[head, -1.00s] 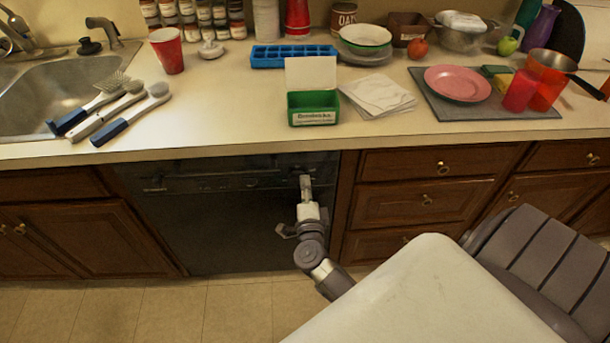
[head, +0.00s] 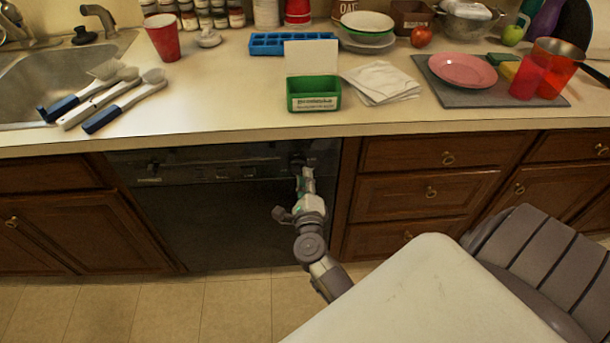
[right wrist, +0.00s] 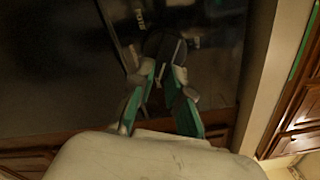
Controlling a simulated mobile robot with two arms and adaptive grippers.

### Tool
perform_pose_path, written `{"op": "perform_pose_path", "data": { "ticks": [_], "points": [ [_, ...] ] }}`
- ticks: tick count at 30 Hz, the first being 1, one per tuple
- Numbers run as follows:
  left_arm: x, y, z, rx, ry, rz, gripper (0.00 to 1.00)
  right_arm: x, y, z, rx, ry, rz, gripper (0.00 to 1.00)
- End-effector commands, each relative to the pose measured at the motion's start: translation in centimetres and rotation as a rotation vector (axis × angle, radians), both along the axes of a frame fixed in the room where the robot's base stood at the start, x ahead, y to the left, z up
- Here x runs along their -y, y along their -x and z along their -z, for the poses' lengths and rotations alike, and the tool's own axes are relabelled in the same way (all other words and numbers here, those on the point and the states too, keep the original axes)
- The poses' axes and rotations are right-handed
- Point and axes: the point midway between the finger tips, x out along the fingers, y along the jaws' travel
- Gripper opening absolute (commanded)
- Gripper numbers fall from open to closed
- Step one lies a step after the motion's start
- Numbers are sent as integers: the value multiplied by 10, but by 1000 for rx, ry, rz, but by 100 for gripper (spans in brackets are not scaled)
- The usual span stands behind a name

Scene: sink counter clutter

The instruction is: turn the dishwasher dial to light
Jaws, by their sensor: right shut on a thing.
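The black dishwasher (head: 215,215) is built in under the counter, and its control panel (head: 220,166) runs along its top. The dial (head: 297,160) is a dark knob at the panel's right end, partly hidden by my right gripper (head: 303,172). In the right wrist view the dial (right wrist: 166,48) lies between the fingertips of my right gripper (right wrist: 163,68), which is shut on it. The teal-lined fingers reach to the panel face. The dial's markings are too dark to read. My left gripper is not in view.
Wooden drawers (head: 425,188) with knobs stand close to the right of the dishwasher. The counter edge (head: 230,148) overhangs the panel. A green box (head: 314,94), brushes (head: 125,100) and a pink plate (head: 462,70) are on the counter. The floor (head: 230,310) in front is clear.

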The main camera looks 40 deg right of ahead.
Motion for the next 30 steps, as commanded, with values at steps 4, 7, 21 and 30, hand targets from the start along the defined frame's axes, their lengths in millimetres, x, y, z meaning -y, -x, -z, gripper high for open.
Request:
{"op": "perform_pose_path", "data": {
  "ticks": [4,7,21,30],
  "points": [
    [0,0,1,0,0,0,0,1,1,2,1,-7,3,0],
    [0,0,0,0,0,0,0,1,1,2,0,-6,3,0],
    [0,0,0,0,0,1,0,1,0,1,1,-4,2,42],
    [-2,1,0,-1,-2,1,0,-7,12,1,0,-5,0,42]
  ]
}}
